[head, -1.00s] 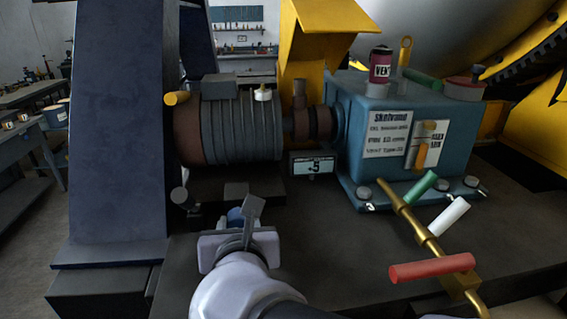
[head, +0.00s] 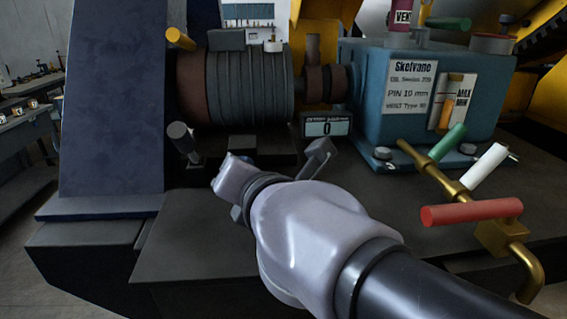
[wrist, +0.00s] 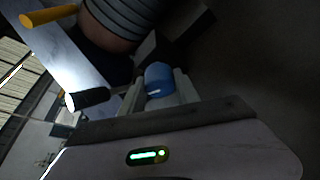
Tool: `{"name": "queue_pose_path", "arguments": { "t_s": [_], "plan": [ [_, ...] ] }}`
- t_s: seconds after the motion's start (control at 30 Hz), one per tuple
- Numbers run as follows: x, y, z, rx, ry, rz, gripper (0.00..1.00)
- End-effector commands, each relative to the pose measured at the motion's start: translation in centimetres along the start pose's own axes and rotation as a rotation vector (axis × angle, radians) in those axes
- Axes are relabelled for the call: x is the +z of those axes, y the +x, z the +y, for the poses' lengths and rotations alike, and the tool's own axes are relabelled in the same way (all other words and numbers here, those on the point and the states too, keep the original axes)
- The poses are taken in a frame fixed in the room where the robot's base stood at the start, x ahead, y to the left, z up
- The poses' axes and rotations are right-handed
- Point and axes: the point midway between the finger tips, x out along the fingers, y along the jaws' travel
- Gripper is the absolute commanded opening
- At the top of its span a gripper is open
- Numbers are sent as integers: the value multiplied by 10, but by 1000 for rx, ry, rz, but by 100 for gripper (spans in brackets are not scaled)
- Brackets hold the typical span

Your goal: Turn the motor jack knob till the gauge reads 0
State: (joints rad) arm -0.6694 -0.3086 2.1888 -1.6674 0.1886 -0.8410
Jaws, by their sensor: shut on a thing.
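The blue motor jack knob (wrist: 158,77) sits between my jaws in the wrist view. My gripper (wrist: 160,92) is shut on it. In the head view my gripper (head: 268,183) is at the front of the motor base, and its body hides most of the knob. The ribbed motor (head: 235,85) stands just behind it.
A dark jack handle (head: 182,138) stands left of my gripper; it also shows in the wrist view (wrist: 88,98). At right are a blue pump box (head: 400,105) and a brass pipe with green, white and red (head: 472,212) handles. The dark bench front is clear.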

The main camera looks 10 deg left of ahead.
Motion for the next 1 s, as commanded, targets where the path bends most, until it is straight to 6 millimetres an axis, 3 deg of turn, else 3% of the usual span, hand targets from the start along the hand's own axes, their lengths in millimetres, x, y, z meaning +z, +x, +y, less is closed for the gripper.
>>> {"name": "queue_pose_path", "arguments": {
  "t_s": [0.6, 0.63, 0.7, 0.73, 1.0],
  "plan": [
    [0, 0, 0, 17, 41, 0, 0],
    [0, 0, 0, 17, 41, 0, 42],
    [0, 0, 0, 17, 40, 0, 55],
    [0, 0, 0, 17, 40, 0, 59],
    [0, 0, 0, 16, 40, -1, 59]
  ]
}}
